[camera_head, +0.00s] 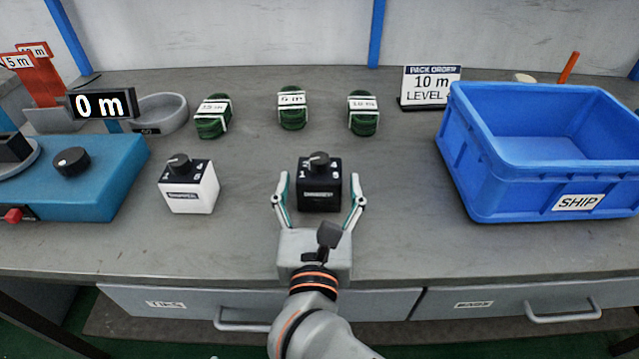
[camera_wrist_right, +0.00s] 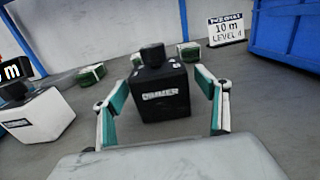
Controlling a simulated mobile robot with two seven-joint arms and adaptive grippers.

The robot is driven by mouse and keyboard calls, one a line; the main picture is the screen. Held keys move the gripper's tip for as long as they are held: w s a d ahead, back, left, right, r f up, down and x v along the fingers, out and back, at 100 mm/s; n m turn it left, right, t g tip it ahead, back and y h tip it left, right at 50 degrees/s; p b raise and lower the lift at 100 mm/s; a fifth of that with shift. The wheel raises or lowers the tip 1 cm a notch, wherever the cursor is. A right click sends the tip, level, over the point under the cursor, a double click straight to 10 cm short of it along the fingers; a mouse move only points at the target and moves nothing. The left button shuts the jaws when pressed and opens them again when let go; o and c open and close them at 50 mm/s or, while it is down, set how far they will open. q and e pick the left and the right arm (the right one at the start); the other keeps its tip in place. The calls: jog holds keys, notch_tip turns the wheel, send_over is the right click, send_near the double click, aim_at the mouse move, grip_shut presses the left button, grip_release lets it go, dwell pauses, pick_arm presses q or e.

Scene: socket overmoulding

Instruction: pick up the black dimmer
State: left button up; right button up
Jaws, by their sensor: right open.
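The black dimmer (camera_head: 320,190) is a small cube with a dark knob on top and a label on its front. It stands upright on the grey bench near the middle. My right gripper (camera_head: 319,190) is open, with one finger on each side of the dimmer and a gap to it. In the right wrist view the black dimmer (camera_wrist_right: 160,93) sits centred between the two fingers of the right gripper (camera_wrist_right: 163,110). Whether the fingers overlap its sides in depth is hard to tell. My left gripper is not in view.
A white dimmer (camera_head: 189,190) stands to the left. Several green coils (camera_head: 292,108) lie behind. A blue SHIP bin (camera_head: 490,190) is at the right, beside an order sign (camera_head: 431,86). A teal machine (camera_head: 100,175) fills the left. Bench between dimmer and bin is clear.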

jog(key=shift+w, duration=0.8)
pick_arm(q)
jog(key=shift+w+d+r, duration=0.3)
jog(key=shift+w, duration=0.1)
pick_arm(e)
jog(key=shift+w, duration=0.1)
jog(key=c, duration=1.3)
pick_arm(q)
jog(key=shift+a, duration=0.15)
